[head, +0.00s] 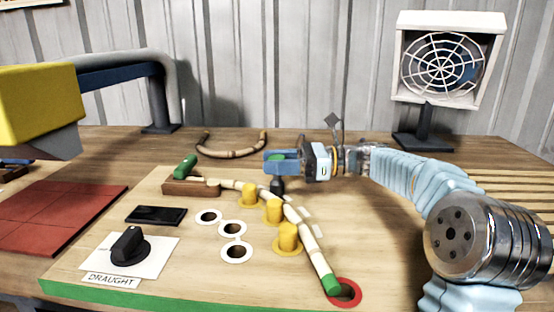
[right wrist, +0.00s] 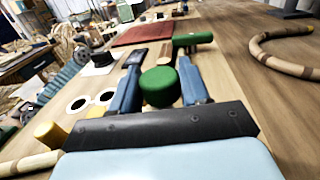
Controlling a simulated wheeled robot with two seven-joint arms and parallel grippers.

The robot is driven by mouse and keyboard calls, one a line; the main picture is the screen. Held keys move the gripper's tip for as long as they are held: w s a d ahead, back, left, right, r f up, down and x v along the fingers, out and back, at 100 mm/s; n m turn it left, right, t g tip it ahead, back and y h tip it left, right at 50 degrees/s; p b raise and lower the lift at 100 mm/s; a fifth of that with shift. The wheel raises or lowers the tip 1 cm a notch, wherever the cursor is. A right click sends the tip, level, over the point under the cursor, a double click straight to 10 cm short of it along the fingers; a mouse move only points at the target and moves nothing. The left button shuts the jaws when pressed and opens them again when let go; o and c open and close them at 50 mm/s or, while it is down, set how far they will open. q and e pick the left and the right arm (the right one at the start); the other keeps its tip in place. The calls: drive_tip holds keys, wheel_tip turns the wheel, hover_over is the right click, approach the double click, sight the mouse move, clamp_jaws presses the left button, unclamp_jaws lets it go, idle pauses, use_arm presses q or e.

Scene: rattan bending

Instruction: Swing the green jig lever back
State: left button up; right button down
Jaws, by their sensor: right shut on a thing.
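My right gripper (head: 277,161) is shut on a round green lever knob (head: 277,157). In the right wrist view the green lever knob (right wrist: 160,87) sits between my blue fingers (right wrist: 160,90). A dark post (head: 277,186) stands below it on the wooden jig board (head: 170,240). A pale jointed rattan rod (head: 309,232) runs from a brown block (head: 191,188) past the yellow pegs (head: 287,237) to a green tip (head: 331,284) by a red ring (head: 345,292). A separate green handle (head: 186,166) lies on the brown block. My left gripper is not in view.
A draught dial (head: 130,247), a black slab (head: 156,215) and white-rimmed holes (head: 232,229) occupy the board's left. A curved rattan piece (head: 231,154) lies behind. A yellow boxed tool (head: 40,105) overhangs a red mat (head: 55,215). A fan (head: 441,64) stands back right.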

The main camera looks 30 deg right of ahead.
drive_tip(key=c, duration=0.6)
unclamp_jaws()
drive_tip(key=p+v, duration=0.1)
drive_tip(key=v, duration=0.1)
drive_tip(key=p+v, duration=0.1)
drive_tip(key=v, duration=0.2)
drive_tip(key=shift+d+r+p, duration=0.2)
drive_tip(key=shift+r+p, duration=0.05)
drive_tip(key=shift+p, duration=0.05)
drive_tip(key=v, duration=0.8)
drive_tip(key=shift+s+d+f, duration=0.2)
drive_tip(key=shift+f, duration=0.1)
